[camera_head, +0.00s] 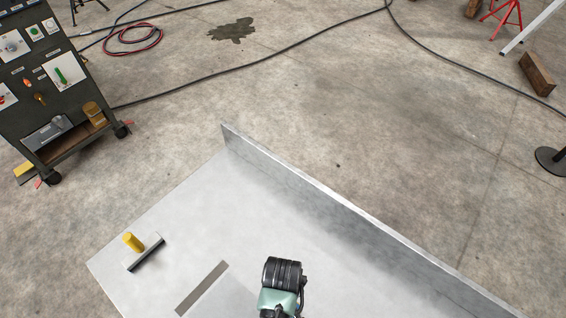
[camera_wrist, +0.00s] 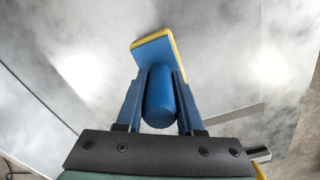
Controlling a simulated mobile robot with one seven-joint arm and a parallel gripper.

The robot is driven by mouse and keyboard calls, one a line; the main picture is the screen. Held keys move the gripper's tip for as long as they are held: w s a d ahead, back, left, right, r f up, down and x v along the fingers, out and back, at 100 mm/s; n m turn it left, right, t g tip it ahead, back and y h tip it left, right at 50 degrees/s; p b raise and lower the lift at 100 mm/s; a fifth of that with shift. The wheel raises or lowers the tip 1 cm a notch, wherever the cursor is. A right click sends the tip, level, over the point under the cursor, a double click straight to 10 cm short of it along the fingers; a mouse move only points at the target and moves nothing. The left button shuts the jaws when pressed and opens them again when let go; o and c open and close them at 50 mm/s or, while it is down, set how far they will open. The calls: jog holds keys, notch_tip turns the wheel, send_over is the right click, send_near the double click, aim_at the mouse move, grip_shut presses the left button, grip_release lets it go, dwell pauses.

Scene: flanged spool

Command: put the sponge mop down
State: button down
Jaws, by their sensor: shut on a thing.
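The sponge mop (camera_wrist: 160,98) shows in the wrist view with a round blue handle and a flat blue head edged by a yellow sponge layer (camera_wrist: 171,42). My gripper (camera_wrist: 159,85) is shut on the handle, one blue finger on each side. The head lies beyond the fingertips. I cannot tell whether the sponge touches the pale metal tabletop (camera_head: 190,215). In the head view my dark wrist (camera_head: 283,272) is over the table's front part and hides the mop and fingers.
A yellow-handled tool (camera_head: 133,242) with a dark-edged bar lies on the table at left. A flat grey strip (camera_head: 202,287) lies between it and my wrist. A raised metal edge (camera_head: 330,208) runs along the table's far side. A dark equipment cart (camera_head: 55,85) stands beyond.

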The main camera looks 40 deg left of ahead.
jog(key=shift+f, duration=0.7)
jog(key=c, duration=0.5)
grip_release()
jog(key=shift+f, duration=0.1)
notch_tip(320, 180, up, 12)
jog(key=shift+r, duration=0.15)
